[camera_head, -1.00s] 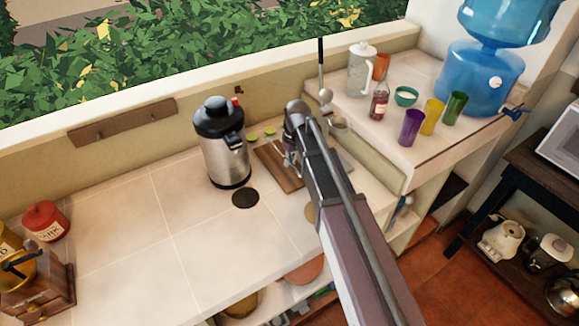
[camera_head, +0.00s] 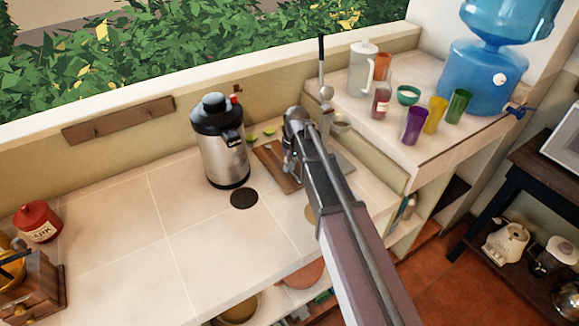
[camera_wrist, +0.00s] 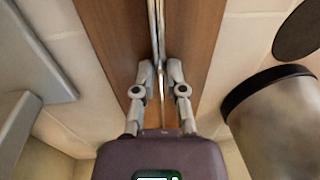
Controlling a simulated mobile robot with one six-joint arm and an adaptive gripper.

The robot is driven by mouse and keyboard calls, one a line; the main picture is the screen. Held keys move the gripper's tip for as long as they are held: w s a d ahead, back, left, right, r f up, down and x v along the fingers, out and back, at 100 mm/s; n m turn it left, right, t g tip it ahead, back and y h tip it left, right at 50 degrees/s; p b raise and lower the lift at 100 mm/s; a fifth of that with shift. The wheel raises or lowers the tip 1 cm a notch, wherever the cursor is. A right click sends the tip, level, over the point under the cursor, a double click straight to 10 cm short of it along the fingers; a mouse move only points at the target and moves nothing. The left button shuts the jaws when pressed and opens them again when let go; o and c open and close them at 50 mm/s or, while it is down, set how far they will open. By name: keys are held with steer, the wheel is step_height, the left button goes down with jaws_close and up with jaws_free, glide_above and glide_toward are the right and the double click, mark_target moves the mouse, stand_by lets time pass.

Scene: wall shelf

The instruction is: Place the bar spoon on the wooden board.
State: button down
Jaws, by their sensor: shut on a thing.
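The bar spoon (camera_wrist: 156,30) is a thin, shiny metal rod. In the wrist view it runs from the top edge down between my fingertips. My gripper (camera_wrist: 160,74) is shut on it. The wooden board (camera_wrist: 205,30) is brown and lies under the spoon and the fingers; I cannot tell whether the spoon touches it. In the head view the board (camera_head: 274,166) shows beside the steel dispenser, partly hidden by my arm. My gripper (camera_head: 291,168) is over its right part there, and the spoon cannot be made out.
A steel dispenser with a black top (camera_head: 222,145) stands left of the board, and a dark round coaster (camera_head: 244,198) lies in front of it. Lime pieces (camera_head: 268,132) lie behind the board. A raised ledge at right holds cups (camera_head: 415,126) and a bottle (camera_head: 381,100).

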steer(key=shift+f, duration=0.15)
steer(key=c, duration=0.7)
jaws_free()
steer(key=shift+r, duration=0.2)
step_height(320, 180, up, 12)
steer(key=d+p, duration=0.1)
steer(key=p, duration=1.1)
steer(key=shift+w+d, duration=0.15)
steer(key=shift+w, duration=0.15)
steer(key=s+d+m+h, duration=0.1)
steer(key=s+d+m, duration=0.5)
steer(key=s+d, duration=1.2)
steer(key=shift+d+m+t, duration=0.3)
steer(key=shift+d+m, duration=0.1)
steer(key=shift+d, duration=0.2)
steer(key=shift+f, duration=0.1)
